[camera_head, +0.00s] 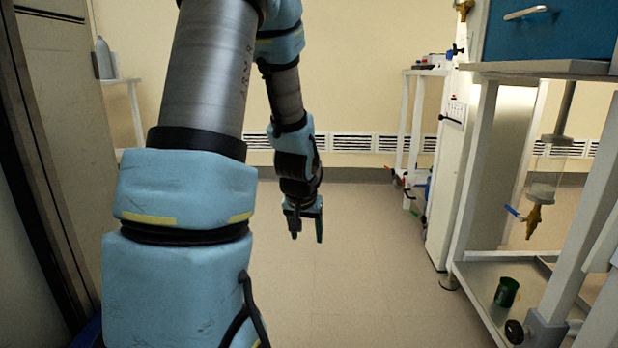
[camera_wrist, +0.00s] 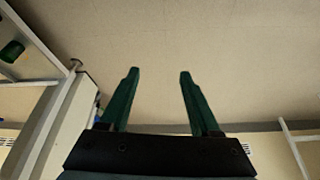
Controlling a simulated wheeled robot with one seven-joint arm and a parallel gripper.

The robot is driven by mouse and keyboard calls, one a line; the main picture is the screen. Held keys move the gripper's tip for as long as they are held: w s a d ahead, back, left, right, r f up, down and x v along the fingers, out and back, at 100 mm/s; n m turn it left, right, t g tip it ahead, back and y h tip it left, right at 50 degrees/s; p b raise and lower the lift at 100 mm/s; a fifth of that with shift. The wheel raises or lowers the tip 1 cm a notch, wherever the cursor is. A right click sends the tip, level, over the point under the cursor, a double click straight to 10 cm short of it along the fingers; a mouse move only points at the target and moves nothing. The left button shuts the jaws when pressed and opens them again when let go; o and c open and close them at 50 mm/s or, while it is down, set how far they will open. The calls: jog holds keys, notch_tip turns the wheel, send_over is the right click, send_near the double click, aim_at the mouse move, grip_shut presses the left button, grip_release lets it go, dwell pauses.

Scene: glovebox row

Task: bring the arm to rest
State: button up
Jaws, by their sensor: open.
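My arm reaches forward from the lower left of the head view, and its end hangs down over open floor. My gripper (camera_head: 306,238) points downward at the middle of that view, away from the furniture. In the wrist view my gripper (camera_wrist: 158,72) shows two green fingers set well apart with only bare floor between them. It is open and empty and touches nothing.
At right stands a white frame with a lower shelf (camera_head: 480,283) holding a green cup (camera_head: 506,292). A blue cabinet (camera_head: 550,32) sits above. A small shelf (camera_head: 426,72) with items stands behind. The middle floor (camera_head: 350,270) is clear.

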jog(key=s+a+r+n+g, duration=0.1)
jog(key=s+a+r+g, duration=0.15)
jog(key=s, duration=0.45)
jog(key=s+a+r+n+g, duration=0.15)
jog(key=s+a, duration=0.25)
jog(key=s, duration=0.4)
notch_tip(320, 180, up, 38)
jog(key=m+t+p, duration=0.1)
jog(key=p, duration=3.7)
jog(key=shift+w+d+r+y, duration=0.15)
jog(key=shift+w+d+y, duration=0.15)
jog(key=shift+w, duration=0.1)
